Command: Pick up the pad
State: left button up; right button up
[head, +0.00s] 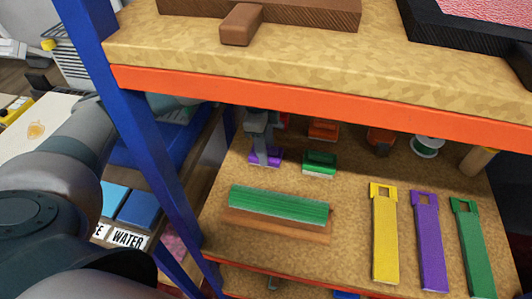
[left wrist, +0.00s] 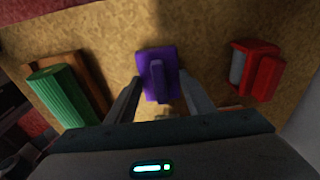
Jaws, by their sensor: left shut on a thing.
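The purple pad (head: 256,158), a small block with a raised grip, is on the middle shelf toward the back left. In the left wrist view the purple pad (left wrist: 158,58) shows between the two fingers. My left gripper (head: 264,150) reaches down onto it from above and is shut on it. In the left wrist view the fingertips of the left gripper (left wrist: 160,88) are on either side of the pad's grip. The pad appears to be at shelf level; whether it touches the shelf I cannot tell. My right gripper is not in view.
A green block (head: 320,162) stands just right of the pad. A green ribbed piece on a wooden base (head: 278,205) lies in front. Yellow (head: 384,235), purple (head: 429,240) and green (head: 471,245) strips lie at right. An orange-edged upper shelf (head: 330,101) hangs above; a blue post (head: 140,125) stands left.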

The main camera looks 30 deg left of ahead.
pick_arm(q)
jog(key=shift+r, duration=0.1)
jog(key=shift+r, duration=0.6)
notch_tip(320, 180, up, 8)
jog(key=shift+f+b, duration=0.25)
jog(key=shift+b, duration=0.45)
jog(key=shift+r, duration=0.55)
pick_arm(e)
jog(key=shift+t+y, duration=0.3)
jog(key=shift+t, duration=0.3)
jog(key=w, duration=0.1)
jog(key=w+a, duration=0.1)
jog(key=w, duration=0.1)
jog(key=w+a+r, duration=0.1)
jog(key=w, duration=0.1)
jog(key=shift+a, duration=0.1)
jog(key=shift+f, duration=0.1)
pick_arm(q)
jog(key=o, duration=0.4)
jog(key=shift+c, duration=1)
